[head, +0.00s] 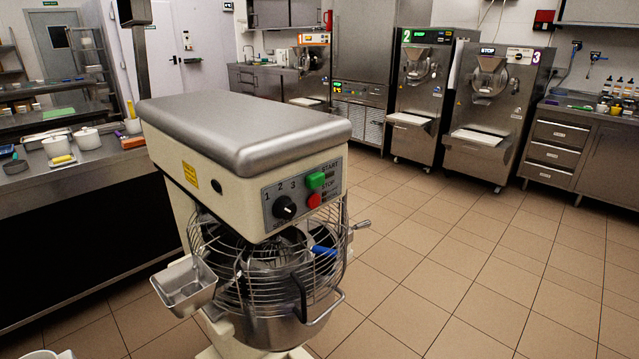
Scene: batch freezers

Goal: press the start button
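A large cream floor mixer with a grey top (250,125) stands close in front of me in the head view. Its control panel (301,196) faces front right. The green start button (316,180) sits at the panel's upper right, beside the word START. A red stop button (314,201) is just below it. A black selector knob (284,208) marked 1, 2, 3 is to the left. The wire guard (215,262) is around the metal bowl (272,330) under the head. My gripper is not in view.
A metal chute (184,287) sticks out at the guard's left, and a bowl handle (327,308) at the front. A steel counter (20,190) is at the left. Batch freezers (490,110) and a drawer cabinet (556,150) stand behind. Tiled floor (470,270) at the right is clear.

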